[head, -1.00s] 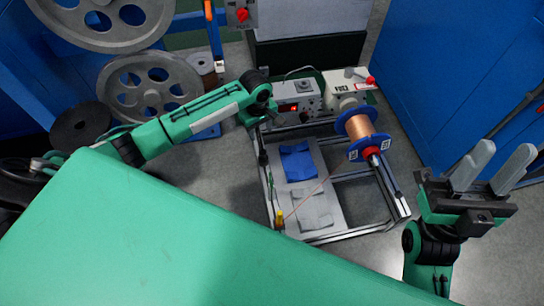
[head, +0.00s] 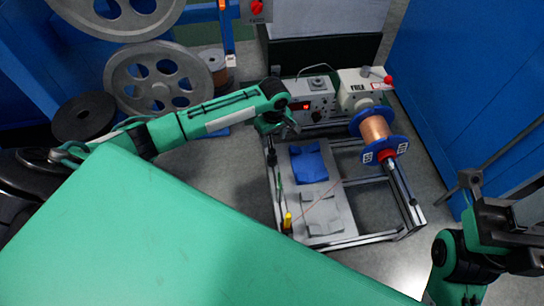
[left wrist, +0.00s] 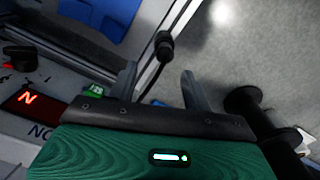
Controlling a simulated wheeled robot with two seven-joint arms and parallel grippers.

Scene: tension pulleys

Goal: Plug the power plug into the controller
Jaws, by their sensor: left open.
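The controller (head: 318,88) is a light grey box with a red display and a black knob, at the back of the metal frame. Its lit display (left wrist: 30,98) and knob show at the left of the left wrist view. My left gripper (head: 280,124) is just in front of the controller's left side. In the left wrist view its two fingers (left wrist: 158,88) are apart with nothing held between them. A black plug-like end on a cable (left wrist: 164,46) lies beyond the fingertips, beside the frame's rail. My right gripper (head: 505,212) is at the right edge, partly cut off.
The metal frame (head: 345,240) carries a copper wire spool (head: 375,130) with blue flanges and a blue cloth-like piece (head: 307,164). A white machine with a red-knobbed lever (head: 360,92) stands right of the controller. Large grey pulleys (head: 155,80) stand at the left.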

